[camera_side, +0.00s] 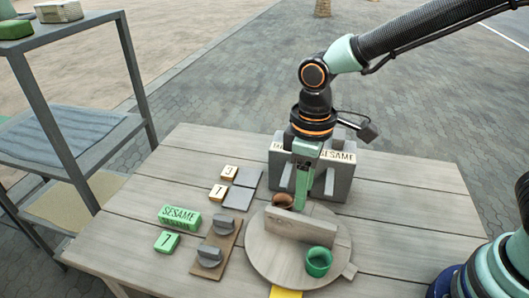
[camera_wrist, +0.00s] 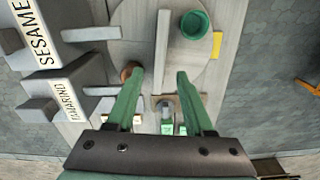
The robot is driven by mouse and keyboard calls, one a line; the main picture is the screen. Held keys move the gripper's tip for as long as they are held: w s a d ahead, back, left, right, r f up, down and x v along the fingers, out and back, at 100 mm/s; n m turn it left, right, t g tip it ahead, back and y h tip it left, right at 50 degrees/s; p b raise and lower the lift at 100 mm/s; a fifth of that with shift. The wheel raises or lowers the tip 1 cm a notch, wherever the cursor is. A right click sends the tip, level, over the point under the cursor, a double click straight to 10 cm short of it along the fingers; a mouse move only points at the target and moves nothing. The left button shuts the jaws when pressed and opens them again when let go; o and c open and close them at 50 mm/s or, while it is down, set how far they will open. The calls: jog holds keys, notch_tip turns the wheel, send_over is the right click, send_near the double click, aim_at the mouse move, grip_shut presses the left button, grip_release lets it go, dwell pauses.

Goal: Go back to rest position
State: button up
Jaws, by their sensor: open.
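My gripper (camera_side: 301,207) is above the far side of a round grey board (camera_side: 270,262), pointing down. In the wrist view its two green fingers (camera_wrist: 160,74) are spread apart with nothing held between them. A small brown rounded piece (camera_side: 282,201) is at the board's far edge, beside the fingers. In the wrist view the brown piece (camera_wrist: 127,72) shows near the left fingertip. An upright grey divider (camera_side: 300,230) crosses the board. A green cup (camera_side: 318,263) stands on the near side of the divider, apart from my gripper.
A grey slotted holder (camera_side: 338,180) labelled SESAME stands close behind my gripper. Number tiles (camera_side: 228,172), grey squares (camera_side: 238,197), a green SESAME block (camera_side: 179,218), a green 7 tile (camera_side: 166,242) and a knob board (camera_side: 218,250) lie left. A shelf (camera_side: 70,145) stands far left.

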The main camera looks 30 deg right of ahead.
jog(key=s+d+r+m+t, duration=0.1)
jog(key=d+r+m+t, duration=0.1)
jog(key=d+r, duration=0.3)
jog(key=s+d+r+m+t, duration=0.2)
jog(key=d+r+m, duration=0.3)
jog(key=d, duration=0.8)
jog(key=shift+r+m+t, duration=0.3)
jog(key=shift+t, duration=0.5)
